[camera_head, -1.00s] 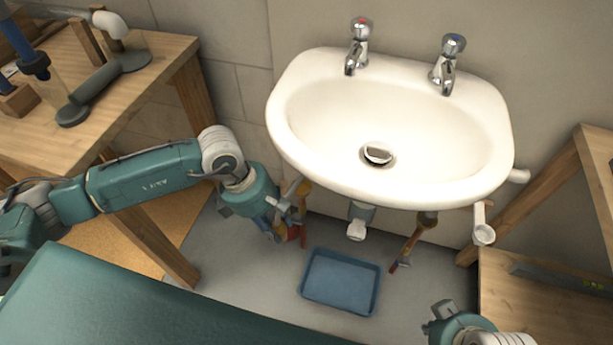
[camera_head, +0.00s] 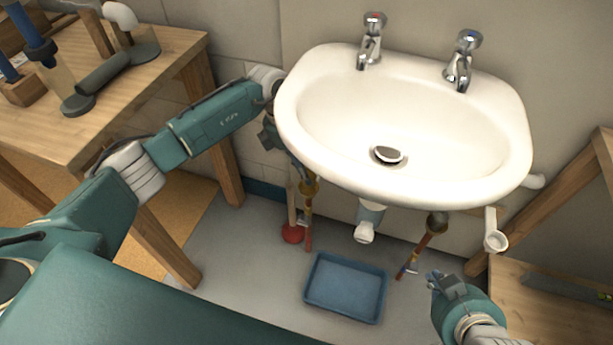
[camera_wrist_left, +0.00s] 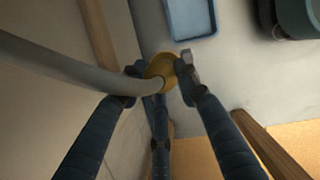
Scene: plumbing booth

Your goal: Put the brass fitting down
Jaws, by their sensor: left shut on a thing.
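The brass fitting (camera_wrist_left: 158,68) is a yellow ring-like piece in the left wrist view, between the dark fingers of my left gripper (camera_wrist_left: 160,77), which is shut on it. A grey hose or pipe runs up to the fitting from the left. In the head view my left gripper (camera_head: 303,177) is under the left side of the sink, partly hidden by the basin rim. A brass piece (camera_head: 309,188) shows there at its fingertips, above a red pipe. My right gripper (camera_head: 436,281) is at lower right, beside the right-hand pipe; its opening is unclear.
The white sink (camera_head: 405,183) overhangs the left hand. A blue tray (camera_head: 345,288) lies on the floor below, looking empty. A red plunger (camera_head: 292,234) stands left of it. The white drain outlet (camera_head: 364,232) hangs mid-sink. A wooden workbench (camera_head: 150,85) is at left.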

